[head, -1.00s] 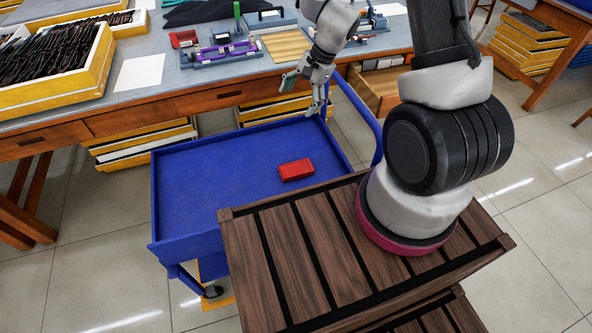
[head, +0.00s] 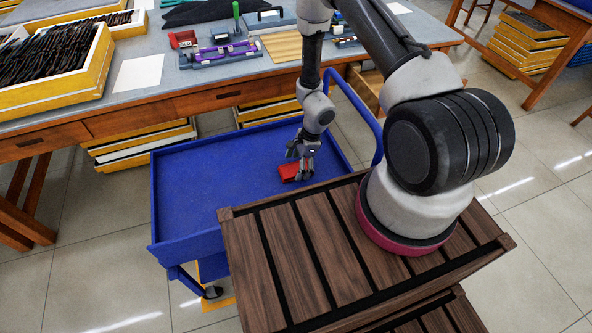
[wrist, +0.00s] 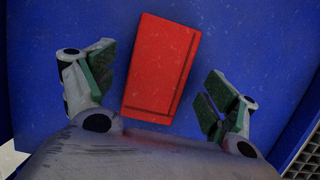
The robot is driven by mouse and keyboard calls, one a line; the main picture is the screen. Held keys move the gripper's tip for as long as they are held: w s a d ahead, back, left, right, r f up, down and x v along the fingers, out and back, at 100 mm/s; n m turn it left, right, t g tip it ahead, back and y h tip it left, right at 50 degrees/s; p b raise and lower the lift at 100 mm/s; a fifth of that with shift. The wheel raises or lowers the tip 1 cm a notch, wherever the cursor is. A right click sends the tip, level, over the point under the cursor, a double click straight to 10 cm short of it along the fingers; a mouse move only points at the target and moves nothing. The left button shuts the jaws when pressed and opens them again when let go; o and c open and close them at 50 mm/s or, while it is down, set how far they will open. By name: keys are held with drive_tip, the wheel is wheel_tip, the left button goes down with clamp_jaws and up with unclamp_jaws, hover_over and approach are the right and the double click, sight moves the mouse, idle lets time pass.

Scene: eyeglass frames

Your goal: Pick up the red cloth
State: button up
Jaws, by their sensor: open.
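The red cloth (wrist: 162,68) looks like a flat, folded red rectangle with a dark line along one side. It lies on the blue cart's tray (head: 215,185). In the head view the cloth (head: 288,171) is partly hidden behind my gripper (head: 303,172). In the wrist view my gripper (wrist: 155,90) is open, with one finger on each side of the cloth and gaps between fingers and cloth. I cannot tell how high the fingertips are above the tray.
The blue tray has raised rims and is otherwise bare, with free room left of the cloth. A workbench (head: 140,75) with boxes of eyeglass frames (head: 75,60) stands behind it. A blue cart handle (head: 358,112) rises right of my gripper.

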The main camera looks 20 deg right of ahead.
sight(297, 168)
drive_tip(key=shift+a+f, duration=0.1)
drive_tip(key=shift+f, duration=0.25)
drive_tip(key=c, duration=1)
drive_tip(key=shift+r, duration=0.15)
wheel_tip(297, 168, up, 10)
drive_tip(key=shift+f, duration=0.1)
